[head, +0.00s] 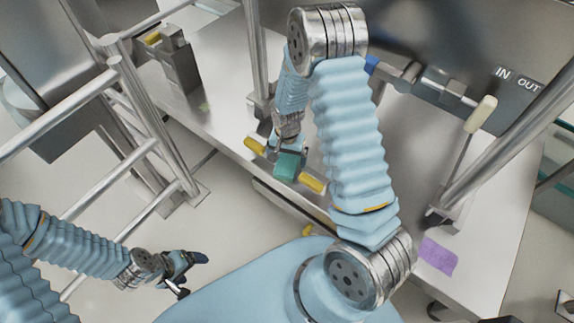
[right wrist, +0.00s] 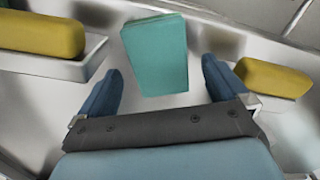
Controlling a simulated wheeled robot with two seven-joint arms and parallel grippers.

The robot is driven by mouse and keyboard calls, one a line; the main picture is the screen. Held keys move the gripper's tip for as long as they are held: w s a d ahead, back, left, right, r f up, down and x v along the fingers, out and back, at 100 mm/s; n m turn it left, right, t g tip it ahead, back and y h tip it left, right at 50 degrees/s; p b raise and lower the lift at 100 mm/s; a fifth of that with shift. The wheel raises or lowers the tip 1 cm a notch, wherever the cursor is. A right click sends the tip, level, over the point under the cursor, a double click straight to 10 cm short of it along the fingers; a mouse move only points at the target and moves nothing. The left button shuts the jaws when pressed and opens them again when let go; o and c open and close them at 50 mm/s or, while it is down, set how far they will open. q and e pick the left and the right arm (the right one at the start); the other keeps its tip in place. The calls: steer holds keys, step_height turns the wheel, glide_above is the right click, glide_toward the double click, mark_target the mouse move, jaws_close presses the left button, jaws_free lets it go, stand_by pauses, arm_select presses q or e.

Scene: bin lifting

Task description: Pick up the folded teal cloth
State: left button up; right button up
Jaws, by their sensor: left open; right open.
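The folded teal cloth (head: 288,167) lies on the front part of the steel surface, between two yellow pieces. In the right wrist view the cloth (right wrist: 155,52) is a teal block just beyond my right gripper (right wrist: 160,72), whose blue fingers are spread to either side of its near end. They do not visibly touch it. In the head view my right gripper (head: 286,148) is over the cloth and partly hidden by its wrist. My left gripper (head: 190,272) is open and empty at the lower left, away from the surface.
The yellow pieces (head: 255,146) (head: 312,184) flank the cloth closely; they also show in the right wrist view (right wrist: 40,33) (right wrist: 272,78). A purple cloth (head: 438,257) lies at the right on the steel surface (head: 225,70). Metal rails (head: 145,110) stand at the left.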

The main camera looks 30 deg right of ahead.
step_height(320, 180, down, 3)
steer(key=shift+r, duration=0.1)
steer(key=c, duration=1.1)
steer(key=shift+r, duration=0.1)
steer(key=shift+r, duration=0.3)
step_height(320, 180, up, 3)
steer(key=shift+f, duration=0.2)
steer(key=s+a+r, duration=0.1)
steer(key=a+r, duration=0.1)
steer(key=r, duration=0.1)
steer(key=s+a+r+p, duration=0.1)
steer(key=r, duration=0.1)
steer(key=shift+s+a+r, duration=0.1)
steer(key=shift+s+a, duration=0.2)
steer(key=shift+a, duration=0.05)
steer(key=s+a+r, duration=0.4)
steer(key=s+a, duration=0.2)
steer(key=a, duration=0.1)
steer(key=w+d+r+n, duration=0.1)
steer(key=w+d+n, duration=0.1)
steer(key=w+n, duration=0.5)
steer(key=shift+w+d+r+n, duration=0.25)
steer(key=shift+d+r+n, duration=0.15)
steer(key=shift+n, duration=0.5)
